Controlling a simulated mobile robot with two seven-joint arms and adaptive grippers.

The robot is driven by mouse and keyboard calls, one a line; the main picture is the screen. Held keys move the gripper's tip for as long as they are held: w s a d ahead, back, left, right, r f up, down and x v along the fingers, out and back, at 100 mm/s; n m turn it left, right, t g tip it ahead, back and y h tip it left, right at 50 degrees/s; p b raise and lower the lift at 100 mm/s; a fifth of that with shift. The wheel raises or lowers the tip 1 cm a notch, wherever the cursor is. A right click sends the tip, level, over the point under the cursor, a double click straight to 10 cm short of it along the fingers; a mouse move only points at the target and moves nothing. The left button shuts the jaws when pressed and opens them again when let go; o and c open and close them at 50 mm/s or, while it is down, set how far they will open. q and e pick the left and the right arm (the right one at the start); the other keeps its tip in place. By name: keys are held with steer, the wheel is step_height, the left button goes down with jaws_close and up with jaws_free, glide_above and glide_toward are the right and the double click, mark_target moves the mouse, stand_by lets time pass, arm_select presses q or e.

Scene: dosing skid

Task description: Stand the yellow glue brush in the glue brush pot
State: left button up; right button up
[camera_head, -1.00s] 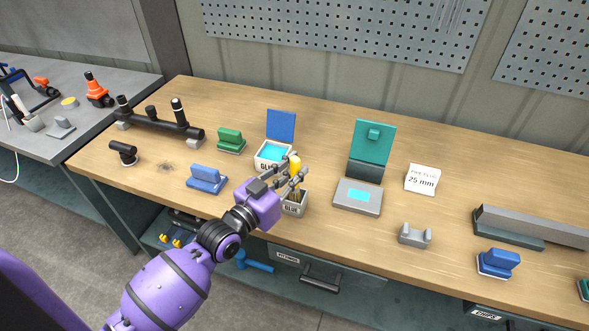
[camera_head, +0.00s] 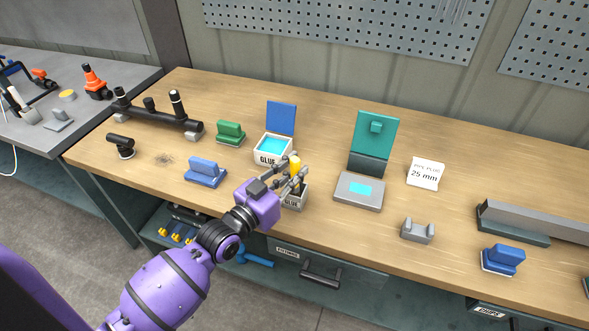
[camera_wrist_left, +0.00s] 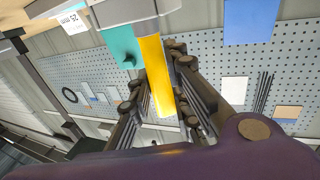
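The yellow glue brush (camera_head: 295,166) is upright above the small grey glue brush pot (camera_head: 292,202), which has a GLUE label. My left gripper (camera_head: 292,176) has its fingers around the brush handle and looks shut on it. In the left wrist view the yellow handle (camera_wrist_left: 157,75) lies between the two fingers (camera_wrist_left: 160,90). The fingers cover part of the brush and the pot's mouth, so I cannot tell how deep the lower end sits. My right gripper is out of view.
A white GLUE box (camera_head: 268,152) with a raised blue lid stands just behind. A blue block (camera_head: 205,172) and green block (camera_head: 230,132) lie to the left. A grey device (camera_head: 358,192) with a teal plate is to the right. The bench front edge is close.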

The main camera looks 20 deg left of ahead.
arm_select(q)
steer(key=o, duration=0.5)
steer(key=shift+o, duration=0.2)
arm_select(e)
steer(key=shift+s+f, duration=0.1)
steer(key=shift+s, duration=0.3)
arm_select(q)
steer(key=shift+s, duration=0.1)
steer(key=shift+s+a, duration=0.15)
steer(key=shift+s, duration=0.2)
steer(key=v, duration=1.1)
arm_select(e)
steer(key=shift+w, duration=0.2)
